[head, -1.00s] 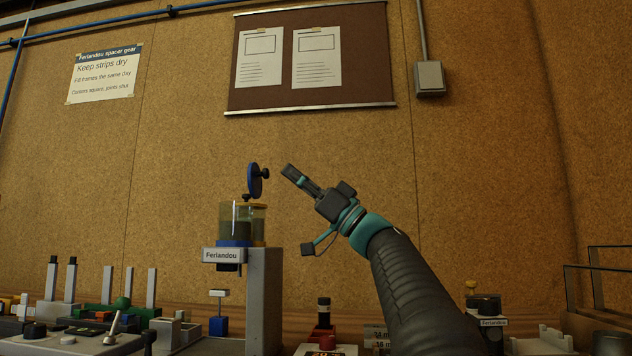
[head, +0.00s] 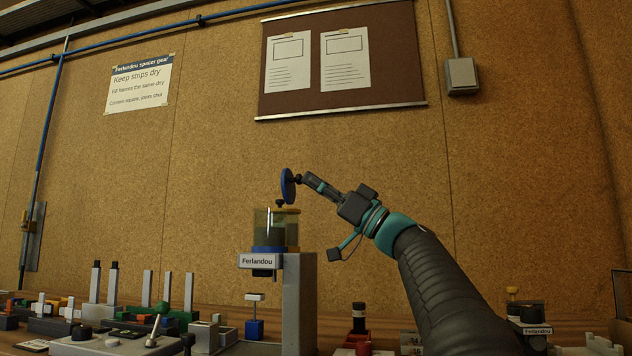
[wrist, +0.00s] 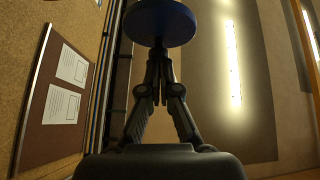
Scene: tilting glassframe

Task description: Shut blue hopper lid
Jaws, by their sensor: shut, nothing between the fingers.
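The blue hopper lid (head: 287,186) stands upright, swung open, above the right part of the clear hopper (head: 270,228). The hopper sits on a grey post behind a "Ferlandou" label. My gripper (head: 304,178) is shut and empty, its tips at the knob side of the lid, right of it. Whether they touch the knob I cannot tell. In the wrist view the round blue lid (wrist: 160,22) shows just beyond the closed fingertips (wrist: 159,52).
A bench with small posts (head: 112,285), blocks and a control box (head: 110,340) lies at the lower left. A corkboard (head: 340,60) hangs on the wall behind. The air left of the hopper is clear.

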